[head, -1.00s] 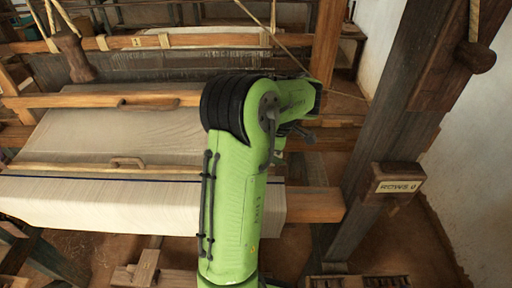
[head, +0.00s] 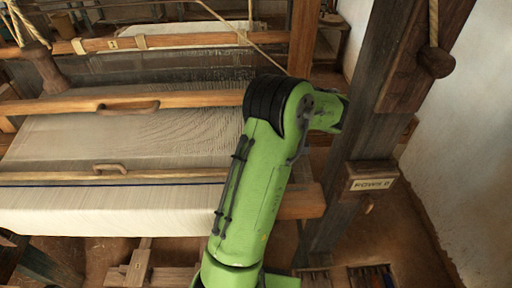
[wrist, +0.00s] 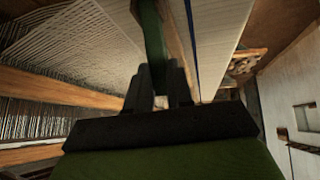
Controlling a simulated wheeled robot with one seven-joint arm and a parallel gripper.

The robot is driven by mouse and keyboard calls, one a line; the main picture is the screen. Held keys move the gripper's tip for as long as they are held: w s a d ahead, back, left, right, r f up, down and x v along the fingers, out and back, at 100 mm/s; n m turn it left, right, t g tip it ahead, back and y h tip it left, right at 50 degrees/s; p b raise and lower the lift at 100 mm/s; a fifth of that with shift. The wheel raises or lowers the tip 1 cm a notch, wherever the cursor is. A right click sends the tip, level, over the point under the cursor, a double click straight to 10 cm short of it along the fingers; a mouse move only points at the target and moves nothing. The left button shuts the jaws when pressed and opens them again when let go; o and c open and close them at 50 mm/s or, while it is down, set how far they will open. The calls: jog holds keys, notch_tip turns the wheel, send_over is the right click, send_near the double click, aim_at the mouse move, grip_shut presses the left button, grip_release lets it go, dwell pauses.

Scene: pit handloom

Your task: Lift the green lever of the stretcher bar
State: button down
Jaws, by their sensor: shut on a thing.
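The green lever (wrist: 151,38) shows in the wrist view as a dark green strip running up from between the fingers. My gripper (wrist: 160,82) is shut on it; the fingertips hide its lower end. A thin wooden bar (wrist: 178,38), which looks like the stretcher bar, runs close along the right of the lever. In the head view a thin wooden bar (head: 60,176) with a small handle lies across the pale cloth (head: 100,215). My green arm covers the bar's right part in that view, and my gripper and the lever are hidden there.
The beater rail (head: 200,98) with a handle crosses the loom behind the cloth. A thick dark post (head: 355,125) bearing a "ROWS" box (head: 370,180) stands close right of my arm. A white wall (head: 465,130) is farther right. Warp threads (wrist: 75,45) show in the wrist view.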

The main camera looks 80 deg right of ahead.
jog(key=c, duration=1)
grip_release()
notch_tip(320, 180, up, 10)
jog(key=p, duration=0.2)
jog(key=shift+f, duration=0.1)
